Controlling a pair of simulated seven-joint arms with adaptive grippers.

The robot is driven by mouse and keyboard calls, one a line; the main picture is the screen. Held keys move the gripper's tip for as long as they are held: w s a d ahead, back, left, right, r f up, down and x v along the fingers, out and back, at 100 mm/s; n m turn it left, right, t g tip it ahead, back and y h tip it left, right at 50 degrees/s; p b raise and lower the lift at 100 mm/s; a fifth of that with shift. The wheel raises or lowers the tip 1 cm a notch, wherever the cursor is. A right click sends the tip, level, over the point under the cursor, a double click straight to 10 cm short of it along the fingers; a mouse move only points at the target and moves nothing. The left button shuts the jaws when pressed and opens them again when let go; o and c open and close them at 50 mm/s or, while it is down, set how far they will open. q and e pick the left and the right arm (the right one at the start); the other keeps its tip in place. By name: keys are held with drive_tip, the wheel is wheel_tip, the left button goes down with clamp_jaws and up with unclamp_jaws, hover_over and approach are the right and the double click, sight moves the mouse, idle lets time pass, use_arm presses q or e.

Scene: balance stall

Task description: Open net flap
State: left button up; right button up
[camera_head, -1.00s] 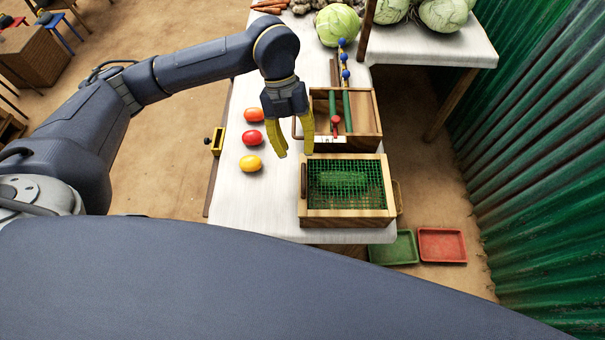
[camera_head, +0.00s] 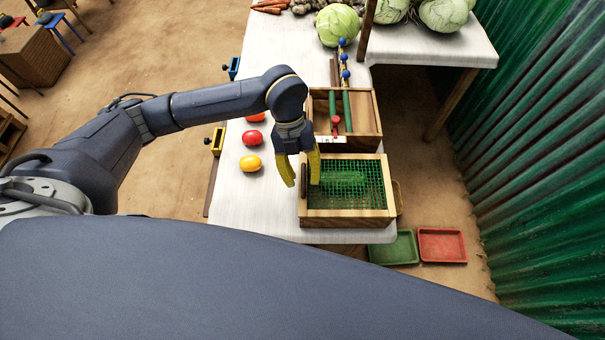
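The net flap (camera_head: 350,190) is a green mesh over a wooden box (camera_head: 345,217) near the front end of the white table. It lies flat, and its wooden bar handle (camera_head: 303,181) runs along the left edge. My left gripper (camera_head: 301,180) has yellow fingers pointing down, spread apart and empty. The fingers are at the handle, one on each side of it in the picture. I cannot tell whether they touch it. My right gripper does not show.
Tomatoes in red (camera_head: 252,138) and yellow (camera_head: 251,163) lie left of the box. A wooden tray with green rails (camera_head: 348,110) stands behind it. Green (camera_head: 395,249) and red (camera_head: 442,245) trays are on the floor at right. A corrugated wall (camera_head: 545,130) closes the right side.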

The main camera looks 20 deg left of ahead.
use_arm(q)
clamp_jaws()
idle(0.6)
